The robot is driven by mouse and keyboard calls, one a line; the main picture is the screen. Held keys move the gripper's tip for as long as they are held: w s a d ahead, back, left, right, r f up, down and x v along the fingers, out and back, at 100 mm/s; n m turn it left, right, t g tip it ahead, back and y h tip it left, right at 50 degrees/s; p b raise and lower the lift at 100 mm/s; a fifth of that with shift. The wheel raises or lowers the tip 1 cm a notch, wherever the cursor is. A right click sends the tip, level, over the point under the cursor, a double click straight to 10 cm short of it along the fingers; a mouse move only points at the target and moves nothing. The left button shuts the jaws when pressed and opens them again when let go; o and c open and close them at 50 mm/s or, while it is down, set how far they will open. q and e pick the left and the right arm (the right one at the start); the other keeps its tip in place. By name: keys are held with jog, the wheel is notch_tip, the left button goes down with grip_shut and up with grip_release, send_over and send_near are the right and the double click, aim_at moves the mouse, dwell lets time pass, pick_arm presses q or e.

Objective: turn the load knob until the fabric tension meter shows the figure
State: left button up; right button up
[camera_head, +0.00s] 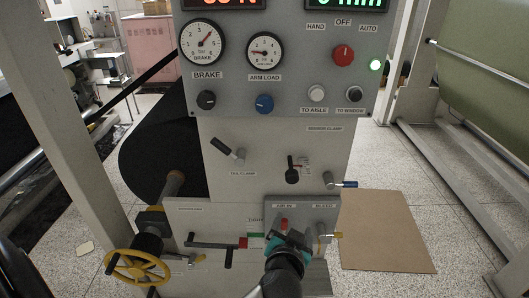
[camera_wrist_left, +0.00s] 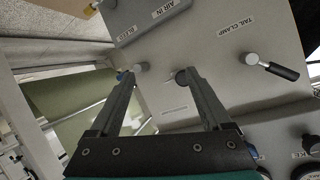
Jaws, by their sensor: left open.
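The blue load knob (camera_head: 264,103) sits on the grey control panel below the ARM LOAD gauge (camera_head: 264,50). A red-digit display (camera_head: 218,2) at the top edge is cut off, so its figure and name cannot be read. My left gripper (camera_head: 290,238) is low in front of the machine, by the AIR IN block, below and apart from the blue knob. In the left wrist view, my left gripper (camera_wrist_left: 160,74) is open, with its two fingers spread and nothing held between them. My right gripper is not in view.
A black knob (camera_head: 206,99) stands left of the blue one and a white knob (camera_head: 316,93) right of it. Levers, including the tail clamp handle (camera_head: 221,147), stick out below. A yellow handwheel (camera_head: 137,267) is at lower left. A brown board (camera_head: 384,232) lies on the floor.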

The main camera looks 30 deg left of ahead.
pick_arm(q)
notch_tip(320, 180, up, 12)
jog(key=a+r+n+t+y, duration=0.1)
jog(key=a+n+t+y, duration=0.1)
jog(key=n, duration=0.1)
jog(key=n+y+p, duration=0.1)
jog(key=n+y, duration=0.2)
jog(key=n, duration=0.1)
send_near(264, 106)
jog(key=shift+t, duration=0.3)
jog(key=x, duration=0.3)
jog(key=p+x, duration=0.1)
jog(key=x, duration=0.5)
jog(key=shift+w+a+f, duration=0.15)
jog(key=shift+f, duration=0.1)
jog(key=shift+c, duration=0.3)
grip_shut()
jog(key=shift+m, duration=0.4)
